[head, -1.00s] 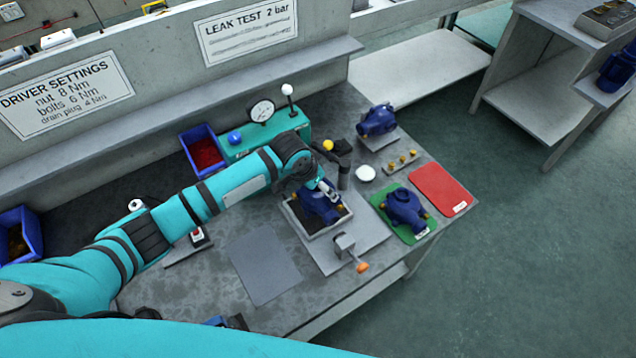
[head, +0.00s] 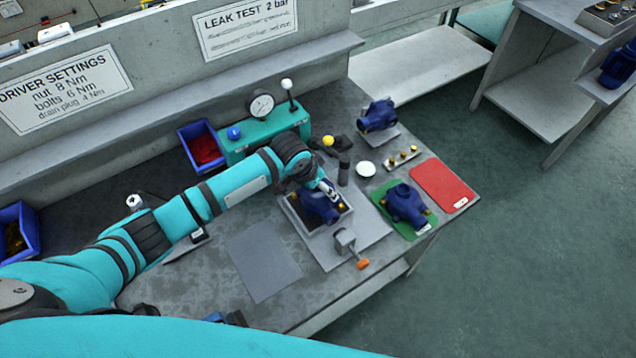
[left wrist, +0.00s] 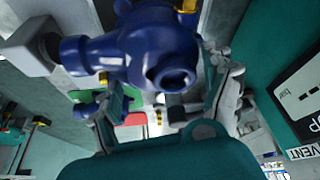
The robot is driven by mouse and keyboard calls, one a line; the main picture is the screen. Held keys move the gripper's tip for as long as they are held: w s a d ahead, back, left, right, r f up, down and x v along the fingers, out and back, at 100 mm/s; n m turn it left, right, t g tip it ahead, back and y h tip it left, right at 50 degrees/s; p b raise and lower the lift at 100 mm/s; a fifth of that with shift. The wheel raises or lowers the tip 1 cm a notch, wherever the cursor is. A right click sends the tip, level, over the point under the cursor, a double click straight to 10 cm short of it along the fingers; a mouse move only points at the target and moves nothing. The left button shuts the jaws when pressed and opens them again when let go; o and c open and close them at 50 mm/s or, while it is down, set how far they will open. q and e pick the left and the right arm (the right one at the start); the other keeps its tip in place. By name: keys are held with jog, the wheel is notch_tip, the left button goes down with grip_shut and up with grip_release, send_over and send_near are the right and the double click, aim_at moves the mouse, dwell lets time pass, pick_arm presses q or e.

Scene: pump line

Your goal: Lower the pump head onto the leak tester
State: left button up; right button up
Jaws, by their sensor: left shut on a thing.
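My left gripper (head: 327,190) is shut on a dark blue pump head (head: 318,208). The pump head is over the black-topped square seat (head: 293,218) on the grey plate of the leak tester (head: 362,232). Whether it touches the seat or is slightly above it I cannot tell. The pump head also fills the upper left wrist view (left wrist: 150,50), its round port facing the camera, with the gripper's fingers (left wrist: 168,105) below and beside it. The teal gauge box (head: 262,135) stands behind. My right gripper is not in view.
A clamp with an orange knob (head: 362,263) stands at the plate's front, and a black post with a yellow knob (head: 329,141) behind. Another blue pump part sits on a green mat (head: 423,228), beside a red mat (head: 445,186). A grey mat (head: 263,262) lies bare to the left.

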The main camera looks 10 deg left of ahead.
pick_arm(q)
jog(key=shift+f+b, duration=0.4)
jog(key=shift+f, duration=0.35)
jog(key=o, duration=1.2)
jog(key=shift+c, duration=0.2)
jog(key=shift+o, duration=0.2)
jog(key=shift+s+f, duration=0.1)
notch_tip(320, 180, up, 9)
jog(key=p, duration=0.9)
